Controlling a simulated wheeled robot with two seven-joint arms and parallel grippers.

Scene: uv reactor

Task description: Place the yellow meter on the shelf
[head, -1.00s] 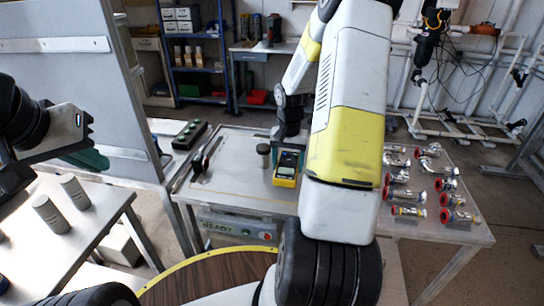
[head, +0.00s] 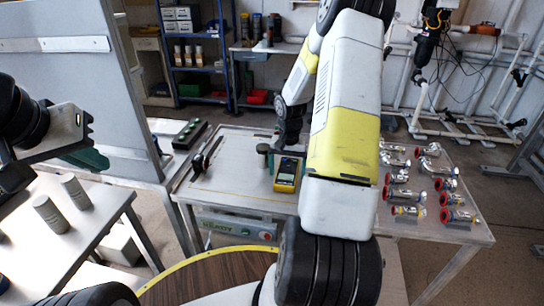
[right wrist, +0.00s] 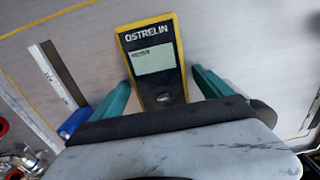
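The yellow meter (head: 286,176), with a dark face and a pale screen, is on the workbench (head: 235,165) in the head view. In the right wrist view the meter (right wrist: 152,62) is between the two teal fingers of my right gripper (right wrist: 162,88), and gaps show beside it. My right gripper is open around its lower end; in the head view the arm partly hides it. My left gripper (head: 85,158) is at the left edge, away from the meter; its fingers are mostly hidden. A blue shelf unit (head: 158,45) stands at the back, holding boxes and bottles.
Several metal pipe fittings (head: 408,196) with red ends lie on the bench's right. A dark-handled tool (head: 200,163) is at its left. The bench's front middle is clear. A grey panel (head: 75,80) rises at left.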

